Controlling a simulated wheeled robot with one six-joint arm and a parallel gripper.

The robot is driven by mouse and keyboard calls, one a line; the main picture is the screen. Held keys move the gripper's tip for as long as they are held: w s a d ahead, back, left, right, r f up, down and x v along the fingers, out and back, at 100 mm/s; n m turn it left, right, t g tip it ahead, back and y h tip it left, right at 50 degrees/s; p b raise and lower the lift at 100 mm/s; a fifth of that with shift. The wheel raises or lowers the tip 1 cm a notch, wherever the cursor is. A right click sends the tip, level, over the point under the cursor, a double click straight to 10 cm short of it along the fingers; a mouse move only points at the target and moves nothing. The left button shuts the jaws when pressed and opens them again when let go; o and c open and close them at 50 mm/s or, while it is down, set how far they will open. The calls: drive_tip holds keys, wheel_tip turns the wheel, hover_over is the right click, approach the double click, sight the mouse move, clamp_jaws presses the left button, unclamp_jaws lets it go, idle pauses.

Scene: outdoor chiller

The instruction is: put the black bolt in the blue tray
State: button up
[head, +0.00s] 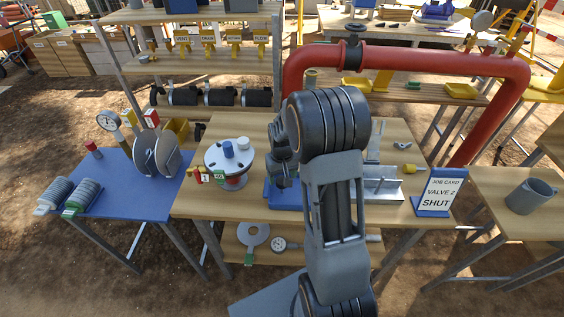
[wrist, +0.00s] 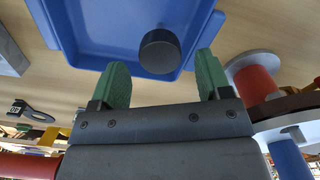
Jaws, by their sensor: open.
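In the wrist view the blue tray (wrist: 100,35) fills the upper middle, its rim towards my gripper (wrist: 162,66). The black bolt (wrist: 160,50) shows as a dark round end with a short side, in front of the tray's floor and rim. It lies between the two green fingertips with gaps on both sides. The fingers are apart and do not grip it. I cannot tell whether the bolt rests in the tray or is above it. In the head view the tray (head: 283,203) is partly hidden by my arm; the bolt is not visible there.
A round white flange with blue and white pegs (head: 230,155) stands just left of the tray. A metal bracket (head: 383,188) and the job card (head: 437,192) are to the right. A red pipe (head: 420,57) arches behind the table.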

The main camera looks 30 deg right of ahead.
sight(282, 181)
wheel_tip(282, 181, up, 9)
drive_tip(key=s+a+r+t, duration=0.2)
drive_tip(key=s+a+r, duration=0.2)
drive_tip(key=s, duration=0.4)
drive_tip(key=s+a+r+n+t, duration=0.1)
drive_tip(key=s+a+r, duration=0.3)
drive_tip(key=s, duration=0.4)
drive_tip(key=shift+s+a+t+b, duration=0.15)
drive_tip(key=shift+a+t+b, duration=0.2)
drive_tip(key=shift+a+t, duration=0.4)
